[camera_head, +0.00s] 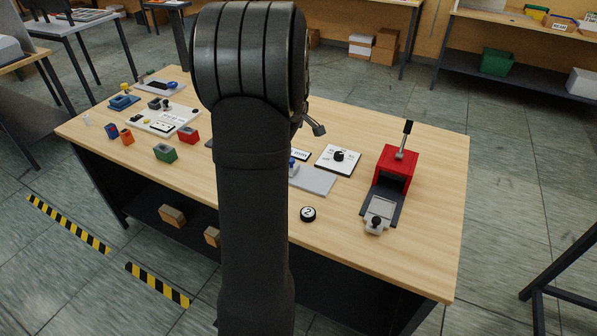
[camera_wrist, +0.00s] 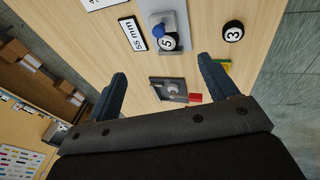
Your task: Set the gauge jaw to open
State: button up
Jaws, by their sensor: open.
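The likely gauge is a grey plate (camera_wrist: 168,24) with a blue knob (camera_wrist: 158,31) and a "55 mm" label (camera_wrist: 132,35) beside it. A black puck marked 5 (camera_wrist: 168,42) is at the plate's edge by the knob. The head view also shows part of the grey plate (camera_head: 314,181); my arm covers the rest. I cannot tell how the jaw is set. My gripper (camera_wrist: 162,67) is open, with nothing visible held between its fingers. In the wrist view the plate lies beyond the fingertips. My arm hides the gripper in the head view.
A dark square fixture (camera_wrist: 168,89) shows between the fingers, with a red piece (camera_wrist: 195,98) beside it. The table's right front is clear.

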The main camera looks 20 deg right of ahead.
jog(key=m, duration=0.2)
jog(key=shift+d+r+m, duration=0.3)
jog(key=shift+d+m, duration=0.1)
jog(key=c, duration=0.6)
jog(key=w+f+m, duration=0.2)
jog(key=f, duration=0.3)
jog(key=w+f+m, duration=0.2)
jog(key=f, duration=0.3)
jog(key=w+d+f+m+y, duration=0.1)
jog(key=w+f+m, duration=0.1)
jog(key=f, duration=0.2)
jog(key=shift+w+f, duration=0.2)
jog(key=shift+f, duration=0.2)
jog(key=shift+c, duration=0.5)
